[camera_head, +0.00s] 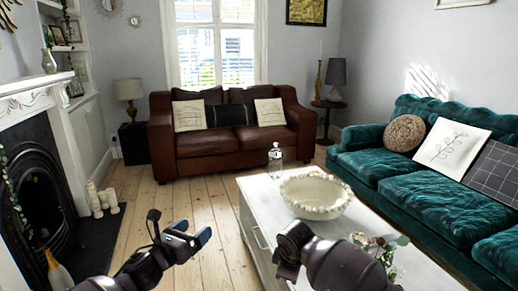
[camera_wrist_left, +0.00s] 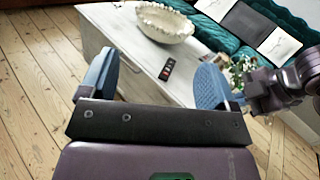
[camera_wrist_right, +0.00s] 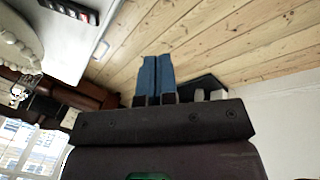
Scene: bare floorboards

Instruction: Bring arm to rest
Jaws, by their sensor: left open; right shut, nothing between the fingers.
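My left gripper (camera_head: 178,228) is held over the floorboards, left of the white coffee table, in the head view. Its blue fingers stand wide apart with nothing between them in the left wrist view (camera_wrist_left: 155,80). My right gripper (camera_head: 290,246) is by the table's near left part in the head view, its fingers mostly hidden by its own wrist. In the right wrist view its blue fingers (camera_wrist_right: 156,78) are pressed together, empty.
The white coffee table (camera_head: 258,203) carries a large pale bowl (camera_head: 316,196), a glass bottle (camera_head: 275,160) and a remote (camera_wrist_left: 167,69). A green sofa (camera_head: 430,190) stands right, a brown sofa (camera_head: 195,146) behind, a fireplace (camera_head: 35,190) left. Floorboards (camera_head: 170,205) left of the table are clear.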

